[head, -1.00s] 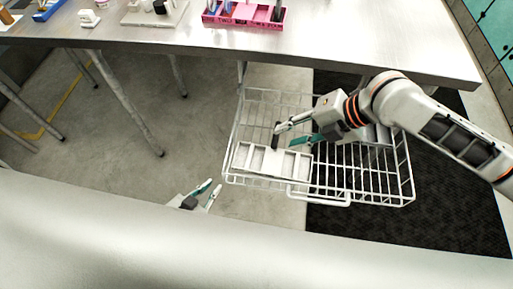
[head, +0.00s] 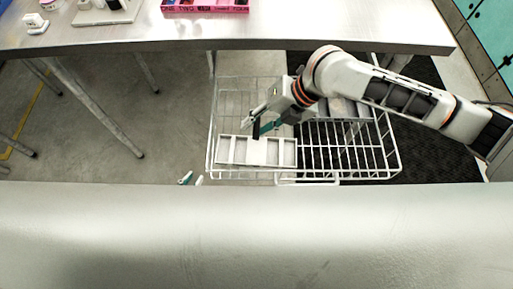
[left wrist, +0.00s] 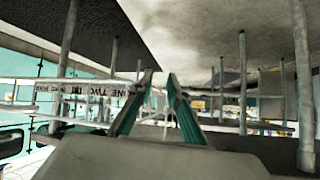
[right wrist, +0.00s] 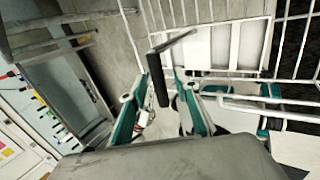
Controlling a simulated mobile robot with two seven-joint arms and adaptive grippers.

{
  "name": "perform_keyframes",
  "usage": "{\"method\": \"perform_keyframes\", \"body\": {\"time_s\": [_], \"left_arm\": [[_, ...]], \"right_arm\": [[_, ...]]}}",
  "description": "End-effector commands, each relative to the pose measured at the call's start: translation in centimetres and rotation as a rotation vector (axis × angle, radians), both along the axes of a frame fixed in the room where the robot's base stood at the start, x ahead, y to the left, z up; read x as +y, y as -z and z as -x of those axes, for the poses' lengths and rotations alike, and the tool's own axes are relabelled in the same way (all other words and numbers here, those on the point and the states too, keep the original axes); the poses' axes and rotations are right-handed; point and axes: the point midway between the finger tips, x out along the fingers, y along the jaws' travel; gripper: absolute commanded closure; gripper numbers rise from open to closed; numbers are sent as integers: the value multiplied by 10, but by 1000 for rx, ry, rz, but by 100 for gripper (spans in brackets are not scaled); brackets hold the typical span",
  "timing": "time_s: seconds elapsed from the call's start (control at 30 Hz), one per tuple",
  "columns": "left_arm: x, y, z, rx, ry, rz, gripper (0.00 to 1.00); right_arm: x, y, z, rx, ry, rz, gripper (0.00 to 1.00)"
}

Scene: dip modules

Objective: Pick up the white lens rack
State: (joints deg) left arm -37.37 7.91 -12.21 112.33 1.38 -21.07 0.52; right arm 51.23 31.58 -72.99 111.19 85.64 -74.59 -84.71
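The white lens rack (head: 231,150) lies in the left part of a wire basket, with a dark upright handle (head: 257,131) rising from it. The rack also shows in the right wrist view (right wrist: 250,44), with the black handle (right wrist: 160,78) in front of it. My right gripper (head: 260,122) is open at the handle, above the rack. In the right wrist view its fingers (right wrist: 160,85) stand either side of the handle; contact cannot be told. My left gripper (head: 192,179) is open and empty, low and left of the basket, partly hidden by a grey surface. Its fingers show apart in the left wrist view (left wrist: 160,75).
The white wire basket (head: 345,155) surrounds the rack; its right part is mostly bare. A steel table (head: 330,30) stands behind, with a pink tray (head: 205,6) on it. A pale grey surface (head: 250,235) fills the near foreground. Table legs (head: 100,112) stand at left.

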Motion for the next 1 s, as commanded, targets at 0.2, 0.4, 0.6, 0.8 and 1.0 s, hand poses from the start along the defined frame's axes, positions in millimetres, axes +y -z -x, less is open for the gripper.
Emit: {"method": "perform_keyframes", "body": {"time_s": [0.2,0.4,0.6,0.8,1.0], "left_arm": [[0,-1,-3,-4,1,-1,83],[1,-1,-3,-6,0,-1,83],[1,-1,-3,-6,0,-1,83],[1,-2,-3,-7,1,-2,83],[1,-5,-4,-9,0,-1,83]], "right_arm": [[2,3,-1,-2,0,0,69],[2,3,-1,-1,0,0,100],[3,2,-1,-2,0,-2,100],[2,1,-1,-2,0,-2,100],[3,-11,-2,-5,1,-3,100]]}}
